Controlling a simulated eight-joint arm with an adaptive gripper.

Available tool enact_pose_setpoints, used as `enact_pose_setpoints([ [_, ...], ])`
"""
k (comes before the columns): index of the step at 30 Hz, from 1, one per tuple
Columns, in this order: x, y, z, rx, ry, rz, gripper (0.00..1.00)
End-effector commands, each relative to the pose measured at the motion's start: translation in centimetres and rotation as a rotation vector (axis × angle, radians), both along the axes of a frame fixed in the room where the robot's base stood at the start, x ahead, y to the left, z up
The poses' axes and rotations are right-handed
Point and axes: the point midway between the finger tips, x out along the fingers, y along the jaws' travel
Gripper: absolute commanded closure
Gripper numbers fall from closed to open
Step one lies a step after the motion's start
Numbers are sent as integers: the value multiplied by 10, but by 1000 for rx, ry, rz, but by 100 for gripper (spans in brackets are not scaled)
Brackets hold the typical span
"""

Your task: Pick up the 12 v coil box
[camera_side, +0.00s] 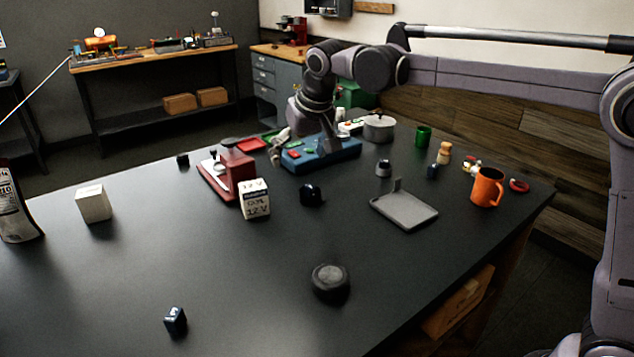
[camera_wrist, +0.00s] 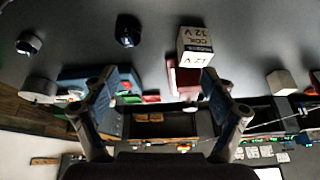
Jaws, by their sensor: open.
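The 12 V coil box (camera_side: 255,199) is a small white box with dark printing and a dark band, standing on the black table in front of a red brewer-like device (camera_side: 232,166). In the wrist view the coil box (camera_wrist: 195,44) shows upside down, right of centre, above the right fingertip in the picture. My gripper (camera_side: 304,150) hangs over the blue tray area behind the box, apart from it. In the wrist view my gripper (camera_wrist: 159,74) has its fingers spread wide with nothing between them.
A blue toolbox-like block (camera_side: 322,155) lies below my gripper. A dark round knob (camera_side: 312,194) stands right of the coil box, and a plain white box (camera_side: 94,204) stands to the left. A grey tray (camera_side: 405,209) and orange mug (camera_side: 487,188) are at right. The front-left table is mostly clear.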

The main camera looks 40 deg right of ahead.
Motion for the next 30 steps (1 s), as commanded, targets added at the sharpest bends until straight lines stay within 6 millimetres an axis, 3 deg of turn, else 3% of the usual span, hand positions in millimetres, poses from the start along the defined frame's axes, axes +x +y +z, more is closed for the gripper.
enact_pose_setpoints([
  [3, 31, 21, -10, -3, 17, -19, 15],
  [10, 72, 55, -36, -9, 41, -60, 15],
  [17, 87, 69, -52, -14, 53, -80, 15],
  [30, 107, 66, -100, -14, 53, -82, 15],
])
